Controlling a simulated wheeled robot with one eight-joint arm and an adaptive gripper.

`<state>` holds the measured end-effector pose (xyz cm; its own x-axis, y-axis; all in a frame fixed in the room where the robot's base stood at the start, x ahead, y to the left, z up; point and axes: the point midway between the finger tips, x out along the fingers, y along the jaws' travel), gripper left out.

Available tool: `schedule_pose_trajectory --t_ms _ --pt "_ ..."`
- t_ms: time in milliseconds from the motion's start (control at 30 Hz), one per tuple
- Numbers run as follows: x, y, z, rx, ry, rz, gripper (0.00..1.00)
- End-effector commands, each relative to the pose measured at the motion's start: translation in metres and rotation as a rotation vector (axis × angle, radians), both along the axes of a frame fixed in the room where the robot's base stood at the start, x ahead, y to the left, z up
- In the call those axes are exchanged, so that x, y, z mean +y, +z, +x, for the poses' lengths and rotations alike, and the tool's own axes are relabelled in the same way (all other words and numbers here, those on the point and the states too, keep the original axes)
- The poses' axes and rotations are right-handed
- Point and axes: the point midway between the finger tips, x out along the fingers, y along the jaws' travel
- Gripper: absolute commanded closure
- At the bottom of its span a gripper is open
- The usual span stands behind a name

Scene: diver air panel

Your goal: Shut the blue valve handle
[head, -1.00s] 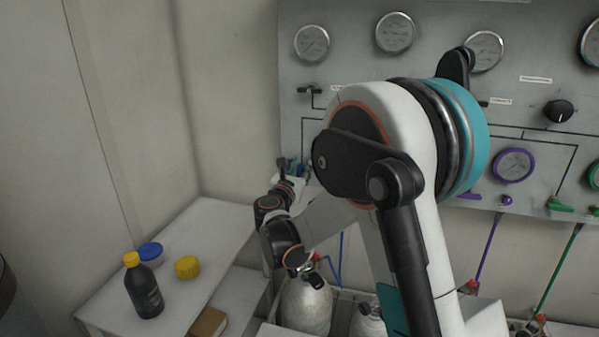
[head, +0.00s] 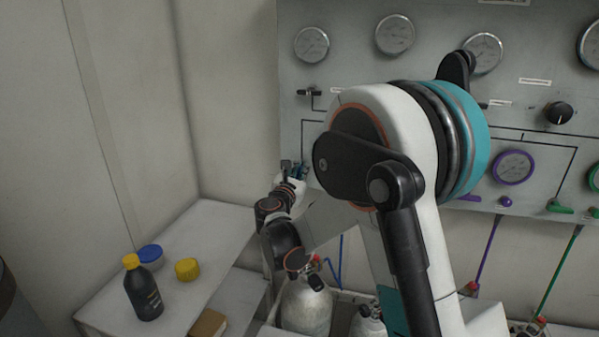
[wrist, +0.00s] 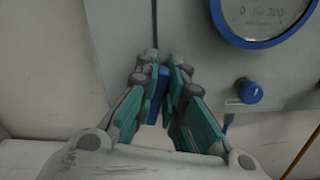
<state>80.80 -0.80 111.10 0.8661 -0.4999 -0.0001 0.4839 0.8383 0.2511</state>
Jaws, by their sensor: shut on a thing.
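The blue valve handle (wrist: 156,95) shows in the wrist view as a blue block between the teal finger pads. My gripper (wrist: 160,88) is shut on it, with one finger on each side. In the head view my gripper (head: 292,172) is at the lower left edge of the panel. There the handle is mostly hidden behind my wrist and fingers, with only bits of blue-teal showing. Its exact angle is hard to tell.
The grey panel (head: 350,75) carries several gauges. In the wrist view a blue-rimmed gauge (wrist: 262,18) and a blue knob (wrist: 248,91) are right of my gripper. A table (head: 215,215) with a dark bottle (head: 144,292) stands left. Gas cylinders (head: 305,305) stand below.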

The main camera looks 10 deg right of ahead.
Motion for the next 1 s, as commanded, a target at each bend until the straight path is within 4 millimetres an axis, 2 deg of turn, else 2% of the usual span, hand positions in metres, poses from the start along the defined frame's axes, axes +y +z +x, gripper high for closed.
schedule_pose_trajectory --t_ms 1000 --pt "-0.01 -0.011 -0.006 -0.46 -0.001 0.798 1.0"
